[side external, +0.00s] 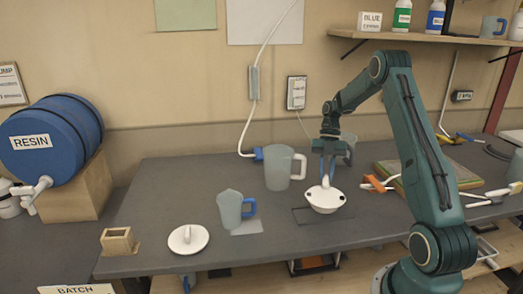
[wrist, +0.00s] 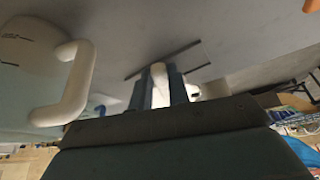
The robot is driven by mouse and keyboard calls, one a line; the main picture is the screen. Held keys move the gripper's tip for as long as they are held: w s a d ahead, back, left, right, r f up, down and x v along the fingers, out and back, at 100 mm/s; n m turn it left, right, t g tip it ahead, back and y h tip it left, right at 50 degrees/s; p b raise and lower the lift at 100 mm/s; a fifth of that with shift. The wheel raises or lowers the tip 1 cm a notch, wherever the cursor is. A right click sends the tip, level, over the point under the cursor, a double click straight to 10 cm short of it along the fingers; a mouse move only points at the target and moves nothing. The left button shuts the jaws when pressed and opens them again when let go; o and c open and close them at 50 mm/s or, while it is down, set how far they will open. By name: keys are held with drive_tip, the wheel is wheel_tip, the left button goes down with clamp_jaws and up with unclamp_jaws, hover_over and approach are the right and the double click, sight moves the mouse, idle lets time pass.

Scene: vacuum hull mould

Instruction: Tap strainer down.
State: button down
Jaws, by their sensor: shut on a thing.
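The strainer (side external: 325,202) is a white shallow bowl with small dark spots on its rim and an upright white handle. My gripper (side external: 327,178) points down above it and is shut on the handle. In the wrist view the white handle (wrist: 159,85) stands between the blue fingers of my gripper (wrist: 161,90), and the bowl is mostly hidden. The strainer is over or on the grey table beside a thin dark rectangular outline (side external: 302,222). I cannot tell whether its underside touches the table.
A big translucent jug (side external: 278,169) with a white handle stands close left of my gripper. A board stack (side external: 400,174) lies right, behind my arm.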

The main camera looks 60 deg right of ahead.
wheel_tip(320, 180, down, 3)
drive_tip(key=shift+f, duration=0.15)
drive_tip(key=shift+r, duration=1.8)
drive_tip(key=shift+f, duration=0.15)
drive_tip(key=shift+f, duration=1.6)
drive_tip(key=shift+r, duration=1.75)
drive_tip(key=shift+a, duration=0.15)
